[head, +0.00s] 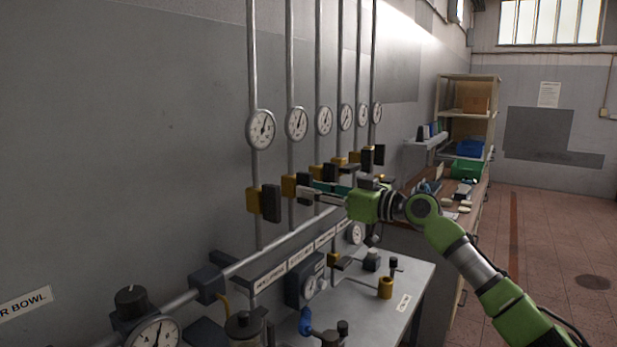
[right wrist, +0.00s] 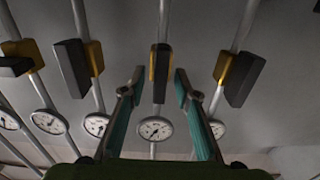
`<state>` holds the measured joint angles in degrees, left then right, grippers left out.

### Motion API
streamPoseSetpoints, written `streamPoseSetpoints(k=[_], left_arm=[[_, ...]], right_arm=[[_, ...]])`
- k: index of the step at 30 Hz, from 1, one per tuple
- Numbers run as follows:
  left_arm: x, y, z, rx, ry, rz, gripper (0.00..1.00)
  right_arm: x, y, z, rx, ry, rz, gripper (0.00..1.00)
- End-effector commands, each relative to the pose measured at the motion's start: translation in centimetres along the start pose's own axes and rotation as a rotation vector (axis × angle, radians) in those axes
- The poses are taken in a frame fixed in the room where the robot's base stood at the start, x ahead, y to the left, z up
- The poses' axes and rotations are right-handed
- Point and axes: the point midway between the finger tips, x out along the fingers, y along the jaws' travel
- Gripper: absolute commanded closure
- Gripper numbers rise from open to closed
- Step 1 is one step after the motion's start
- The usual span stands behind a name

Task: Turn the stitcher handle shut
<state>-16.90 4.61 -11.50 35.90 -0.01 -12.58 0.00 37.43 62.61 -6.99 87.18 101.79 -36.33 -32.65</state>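The stitcher valve has a yellow body (head: 289,186) on the second pipe from the left; its pipe's label is too small to read surely. In the right wrist view its black handle (right wrist: 161,74) lies in line with the pipe, between my fingers. My right gripper (head: 310,191) reaches in from the right, and its teal fingers (right wrist: 159,80) are spread. There is a visible gap on each side of the handle, so it is not gripped. In the head view the fingers hide most of this handle. My left gripper is not in view.
Similar valves stand close on both sides, one at the left with a black handle (head: 271,203). Round gauges (head: 297,124) sit above them. Below is a grey bench (head: 408,285) with small fittings. A shelf unit (head: 468,93) stands at the back; the floor at right is clear.

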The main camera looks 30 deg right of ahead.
Motion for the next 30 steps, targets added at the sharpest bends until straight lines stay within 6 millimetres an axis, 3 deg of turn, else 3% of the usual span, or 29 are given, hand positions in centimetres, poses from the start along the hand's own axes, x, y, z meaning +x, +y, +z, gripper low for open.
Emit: streamPoseSetpoints(k=[6, 14, 18, 30], left_arm=[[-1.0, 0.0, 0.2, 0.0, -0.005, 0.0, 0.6], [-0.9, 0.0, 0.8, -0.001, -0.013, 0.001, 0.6], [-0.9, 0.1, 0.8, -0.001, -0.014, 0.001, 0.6], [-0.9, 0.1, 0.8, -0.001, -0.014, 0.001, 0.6]], right_arm=[[1.6, 0.0, -0.1, -0.001, 0.001, 0.0, 0.71], [1.7, 0.0, 0.1, -0.001, 0.0, 0.0, 0.71], [1.6, 0.0, 0.1, -0.001, 0.0, 0.0, 1.0], [1.6, 0.0, 0.0, 0.035, 0.0, 0.0, 1.0]])
